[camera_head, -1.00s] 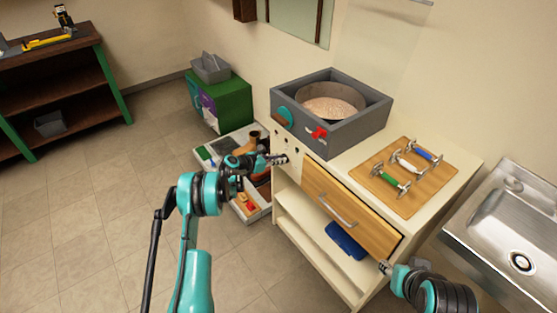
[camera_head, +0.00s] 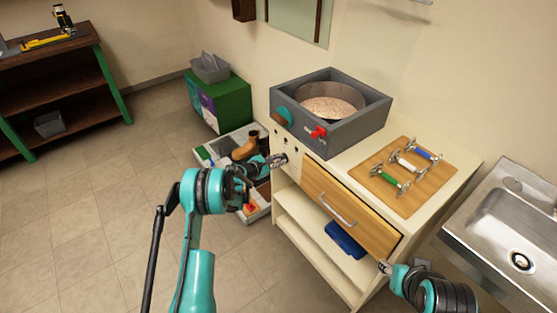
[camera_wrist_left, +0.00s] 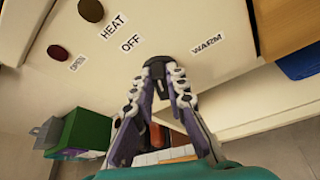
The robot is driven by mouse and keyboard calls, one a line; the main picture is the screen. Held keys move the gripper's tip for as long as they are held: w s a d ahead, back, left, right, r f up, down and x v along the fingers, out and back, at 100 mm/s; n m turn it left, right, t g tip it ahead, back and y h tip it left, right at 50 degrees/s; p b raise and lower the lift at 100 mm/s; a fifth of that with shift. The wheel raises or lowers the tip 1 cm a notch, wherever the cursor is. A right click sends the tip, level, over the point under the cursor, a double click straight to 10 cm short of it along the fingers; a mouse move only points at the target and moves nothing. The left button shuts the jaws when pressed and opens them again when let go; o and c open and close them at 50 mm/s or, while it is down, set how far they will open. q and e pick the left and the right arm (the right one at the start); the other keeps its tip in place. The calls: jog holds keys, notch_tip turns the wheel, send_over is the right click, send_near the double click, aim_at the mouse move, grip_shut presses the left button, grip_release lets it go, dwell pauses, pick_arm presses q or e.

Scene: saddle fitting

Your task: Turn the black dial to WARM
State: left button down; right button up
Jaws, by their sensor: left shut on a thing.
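The black dial (camera_wrist_left: 161,87) is on the cream front panel of the cabinet, mostly hidden between my left fingertips in the left wrist view. My left gripper (camera_wrist_left: 163,72) is shut on it; in the head view this gripper (camera_head: 280,160) reaches the panel below the grey box. The WARM label (camera_wrist_left: 208,42) is to the right of the fingertips, and the OFF label (camera_wrist_left: 131,43) and HEAT label (camera_wrist_left: 113,27) are to the upper left.
Two dark round knobs (camera_wrist_left: 91,10) are on the same panel. A grey box (camera_head: 345,140) with a round pan and red handle stands on top. A wooden drawer (camera_head: 350,212) is beside the panel. A floor tray with boots (camera_head: 246,146) lies behind my left arm.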

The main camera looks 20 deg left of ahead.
pick_arm(q)
jog(key=m+t, duration=0.1)
jog(key=m, duration=0.2)
jog(key=f+m+t+y, duration=0.1)
jog(key=m+t, duration=0.1)
jog(key=m, duration=0.1)
jog(key=m+t, duration=0.2)
jog(key=m, duration=0.1)
jog(key=shift+s+d+f+m+y, duration=0.3)
jog(key=shift+d+f+m, duration=0.05)
jog(key=shift+d+m, duration=0.05)
dwell(0.6)
jog(key=c, duration=1.5)
grip_release()
jog(key=shift+c, duration=0.2)
